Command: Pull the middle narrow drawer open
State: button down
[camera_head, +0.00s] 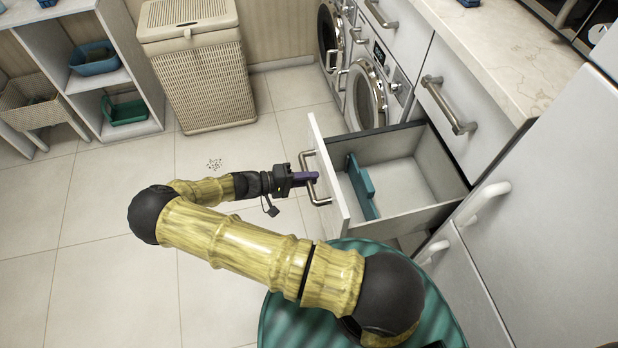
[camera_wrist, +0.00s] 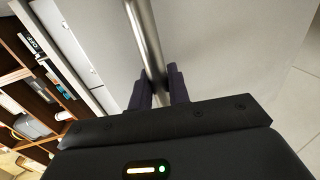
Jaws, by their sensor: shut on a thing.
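The narrow drawer (camera_head: 411,211) stands pulled well out of the white cabinet in the head view, and its inside shows. A teal divider or flat piece (camera_head: 362,187) stands in it near the front. The drawer's metal bar handle (camera_head: 308,168) is on its white front panel (camera_head: 328,165). My gripper (camera_head: 312,177) is at the handle, with its purple fingers closed around the bar. In the wrist view the same handle (camera_wrist: 146,38) runs between the two dark fingers of my gripper (camera_wrist: 160,88). The part of the bar deep between the fingers is partly hidden.
A closed drawer with a bar handle (camera_head: 448,105) sits above, under a pale countertop (camera_head: 500,45). Front-loading washers (camera_head: 367,95) stand behind. A white appliance (camera_head: 560,200) is at right. A wicker hamper (camera_head: 205,85) and shelves (camera_head: 95,75) stand at the back left.

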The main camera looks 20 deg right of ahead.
jog(key=c, duration=1.4)
grip_release()
jog(key=shift+o, duration=0.2)
jog(key=w+a+r, duration=0.1)
jog(key=a+r, duration=0.2)
jog(key=a, duration=1.4)
jog(key=shift+r, duration=0.15)
